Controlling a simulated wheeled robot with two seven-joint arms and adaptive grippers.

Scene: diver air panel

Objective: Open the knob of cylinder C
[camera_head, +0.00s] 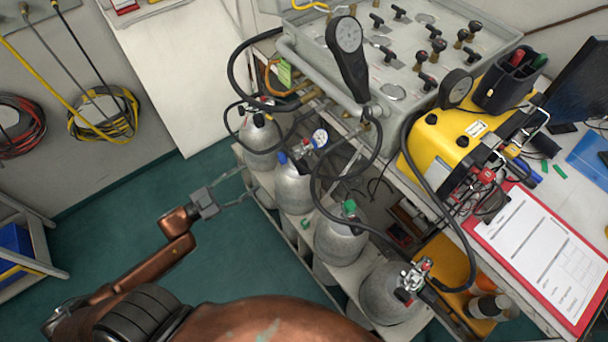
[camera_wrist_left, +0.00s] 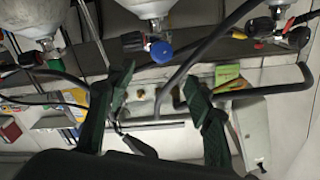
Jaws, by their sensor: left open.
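Several grey cylinders stand in a row in a rack (camera_head: 247,157); I can read no letters on them. The farthest (camera_head: 259,142) has a valve with red parts, the second (camera_head: 292,190) a blue knob (camera_head: 282,158), the third (camera_head: 340,240) a green knob (camera_head: 349,206), the nearest (camera_head: 388,295) a red and metal fitting (camera_head: 413,280). My left gripper (camera_head: 243,186) is open and empty, left of the second cylinder and apart from it. In the left wrist view, the blue knob (camera_wrist_left: 162,51) appears beyond the open fingers (camera_wrist_left: 158,78), slightly above their tips. My right gripper is out of view.
Black hoses (camera_head: 318,190) loop over the cylinders. A grey panel (camera_head: 405,50) with gauges, a yellow case (camera_head: 440,140) and a red clipboard (camera_head: 535,255) are on the bench behind. The green floor (camera_head: 120,215) left of the rack is clear.

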